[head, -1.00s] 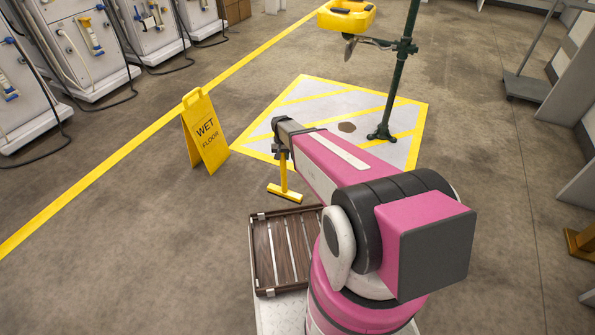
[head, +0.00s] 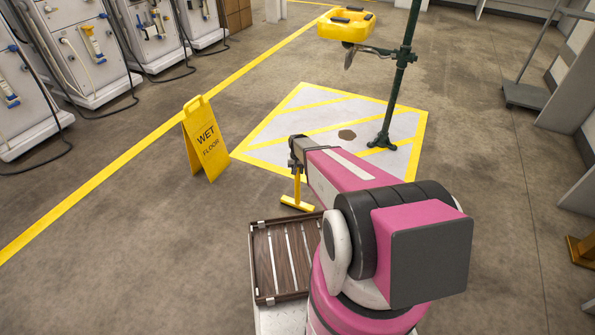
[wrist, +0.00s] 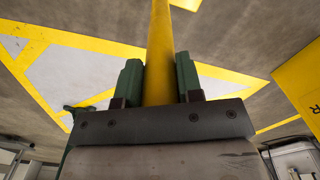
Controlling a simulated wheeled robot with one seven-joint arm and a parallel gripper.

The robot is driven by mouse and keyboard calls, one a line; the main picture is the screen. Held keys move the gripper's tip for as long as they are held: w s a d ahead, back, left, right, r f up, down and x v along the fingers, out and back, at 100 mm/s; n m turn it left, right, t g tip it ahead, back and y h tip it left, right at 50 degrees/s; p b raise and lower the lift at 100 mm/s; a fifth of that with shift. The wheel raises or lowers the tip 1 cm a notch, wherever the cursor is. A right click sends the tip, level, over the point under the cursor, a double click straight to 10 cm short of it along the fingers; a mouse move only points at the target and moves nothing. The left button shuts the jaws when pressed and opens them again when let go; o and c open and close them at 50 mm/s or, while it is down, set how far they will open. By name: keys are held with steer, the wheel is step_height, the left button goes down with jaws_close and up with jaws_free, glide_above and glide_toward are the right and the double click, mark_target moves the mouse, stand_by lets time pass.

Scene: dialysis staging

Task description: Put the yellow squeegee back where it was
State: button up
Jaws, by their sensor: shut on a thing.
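The yellow squeegee (head: 297,203) hangs upright below my gripper (head: 296,165) in the head view, its crossbar at the bottom, in front of the near edge of the marked floor square. In the wrist view my gripper (wrist: 160,84) is shut on the yellow handle (wrist: 160,50), with one green finger on each side. The squeegee's head is out of the wrist view. In the head view I cannot tell whether the crossbar touches the floor.
A yellow wet floor sign (head: 205,140) stands left of the yellow-striped square (head: 330,115). A green post (head: 400,75) with a yellow basin (head: 346,25) rises from the square. A slatted wooden tray (head: 284,262) is on my base. Open floor lies at left.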

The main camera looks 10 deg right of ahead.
steer(key=shift+f, duration=0.1)
steer(key=o, duration=0.8)
step_height(320, 180, up, 12)
steer(key=shift+f, duration=0.1)
steer(key=shift+s+r, duration=0.2)
steer(key=shift+r, duration=0.05)
steer(key=shift+n, duration=0.9)
steer(key=s+r, duration=0.4)
steer(key=s, duration=0.3)
steer(key=s+r, duration=0.5)
steer(key=s, duration=0.1)
steer(key=s+r, duration=0.5)
steer(key=s, duration=0.2)
steer(key=shift+s, duration=0.3)
